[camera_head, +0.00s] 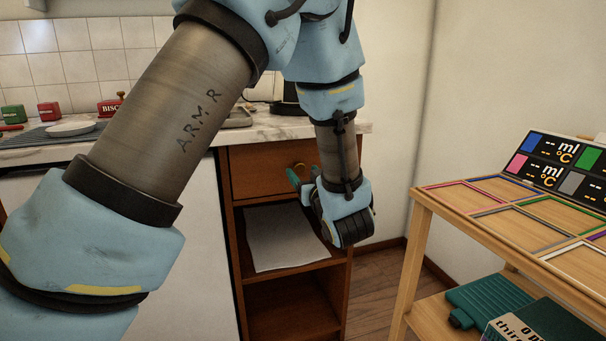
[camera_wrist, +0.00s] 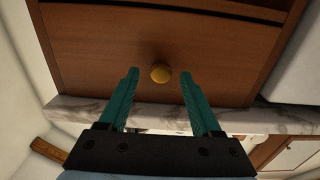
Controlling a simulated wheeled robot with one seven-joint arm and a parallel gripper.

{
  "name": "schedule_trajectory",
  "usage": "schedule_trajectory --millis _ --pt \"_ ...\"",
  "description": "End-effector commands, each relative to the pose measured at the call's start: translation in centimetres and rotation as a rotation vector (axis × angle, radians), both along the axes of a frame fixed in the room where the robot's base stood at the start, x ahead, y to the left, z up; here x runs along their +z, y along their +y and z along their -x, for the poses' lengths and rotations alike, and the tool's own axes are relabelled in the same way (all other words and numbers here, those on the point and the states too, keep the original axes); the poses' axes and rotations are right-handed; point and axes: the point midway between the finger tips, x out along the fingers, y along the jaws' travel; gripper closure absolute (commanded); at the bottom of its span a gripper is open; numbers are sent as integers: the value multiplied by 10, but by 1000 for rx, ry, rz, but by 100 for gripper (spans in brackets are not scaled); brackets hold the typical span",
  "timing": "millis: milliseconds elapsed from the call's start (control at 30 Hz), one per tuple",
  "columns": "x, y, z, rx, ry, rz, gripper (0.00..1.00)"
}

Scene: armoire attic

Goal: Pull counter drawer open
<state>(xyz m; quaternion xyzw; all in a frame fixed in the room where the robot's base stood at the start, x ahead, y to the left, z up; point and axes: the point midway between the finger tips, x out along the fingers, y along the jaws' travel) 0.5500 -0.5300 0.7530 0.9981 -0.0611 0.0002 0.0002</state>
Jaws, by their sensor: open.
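The counter drawer (camera_head: 262,170) is a brown wooden front below the marble counter, and it looks shut. In the head view my gripper (camera_head: 298,179) is partly hidden by my wrist. The exact gap to the knob cannot be told.
Below the drawer is an open shelf with a white sheet (camera_head: 279,238). The marble counter (camera_head: 265,127) runs above, with red and green tins at left. A wooden table (camera_head: 425,197) with coloured frames stands at right. Some floor (camera_head: 375,280) shows between.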

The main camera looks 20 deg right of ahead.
Motion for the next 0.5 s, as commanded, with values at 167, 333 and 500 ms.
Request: schedule_trajectory --millis 167,333,500 --pt "0 0 -10 2 0 0 34" --pt "0 -1 -11 1 0 0 34" --pt "0 -1 -11 1 0 0 44"
